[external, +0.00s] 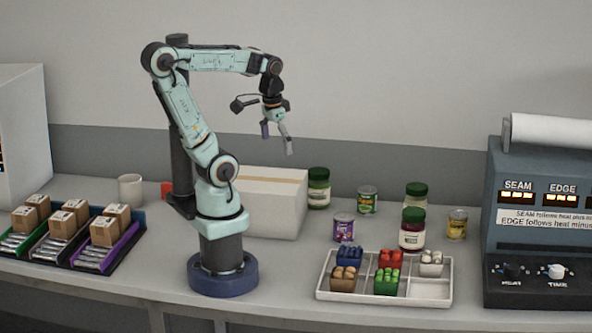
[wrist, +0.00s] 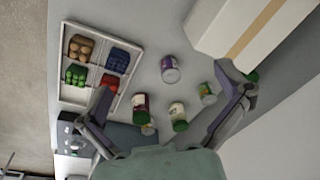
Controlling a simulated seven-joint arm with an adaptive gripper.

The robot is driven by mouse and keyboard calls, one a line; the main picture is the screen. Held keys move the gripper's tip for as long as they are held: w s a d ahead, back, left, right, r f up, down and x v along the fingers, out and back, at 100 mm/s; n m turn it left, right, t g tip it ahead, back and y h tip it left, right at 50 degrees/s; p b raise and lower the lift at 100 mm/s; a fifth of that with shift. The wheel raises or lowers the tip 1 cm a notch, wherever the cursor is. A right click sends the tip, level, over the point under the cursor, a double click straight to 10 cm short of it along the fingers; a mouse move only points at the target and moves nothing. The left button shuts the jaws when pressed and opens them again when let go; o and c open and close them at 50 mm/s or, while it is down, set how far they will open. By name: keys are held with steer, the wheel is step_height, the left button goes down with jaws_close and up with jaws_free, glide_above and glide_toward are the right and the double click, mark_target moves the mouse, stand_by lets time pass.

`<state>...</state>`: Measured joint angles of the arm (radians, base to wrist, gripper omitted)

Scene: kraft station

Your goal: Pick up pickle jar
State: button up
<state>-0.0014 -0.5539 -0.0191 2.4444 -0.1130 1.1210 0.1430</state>
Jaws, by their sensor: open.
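A green-filled jar with a dark green lid (external: 318,189), which looks like the pickle jar, stands upright at the back beside the large box; its label is too small to read. In the wrist view only a green bit of it (wrist: 253,76) shows past the right finger. A pale jar with a green lid (external: 415,196) and a dark red jar (external: 412,232) stand further right; they also show in the wrist view, the pale one (wrist: 178,114) and the red one (wrist: 140,105). My gripper (external: 277,142) is open and empty, high above the table, left of the jars.
A large box (external: 270,202) stands left of the green jar. A purple can (external: 344,228), a green can (external: 367,200) and a yellow can (external: 457,225) stand among the jars. A white compartment tray (external: 428,289) with coloured blocks lies in front. A sealing machine (external: 540,240) stands far right.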

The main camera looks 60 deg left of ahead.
steer(key=w+a+r+m+t, duration=0.1)
steer(key=w+a+r, duration=0.1)
steer(key=w, duration=0.6)
steer(key=w+a+r, duration=0.1)
steer(key=w+a, duration=0.1)
steer(key=w, duration=0.5)
steer(key=w+a+r+m+t, duration=0.1)
steer(key=w+a+r, duration=0.15)
steer(key=w, duration=0.55)
steer(key=n+g, duration=0.2)
glide_above(319, 171)
steer(key=w+d, duration=0.3)
steer(key=d, duration=0.1)
step_height(319, 171, down, 12)
steer(key=shift+n+g+h, duration=0.3)
steer(key=shift+n+g, duration=0.2)
steer(key=shift+g, duration=0.2)
steer(key=s+a+f, duration=0.1)
steer(key=f, duration=0.2)
steer(key=s+a+f, duration=0.1)
steer(key=a+f, duration=0.1)
steer(key=f, duration=0.1)
steer(key=s+a+f, duration=0.1)
steer(key=f, duration=0.2)
steer(key=shift+a+f, duration=0.2)
steer(key=shift+f, duration=0.1)
step_height(319, 171, down, 6)
steer(key=shift+r, duration=0.1)
steer(key=c, duration=1.3)
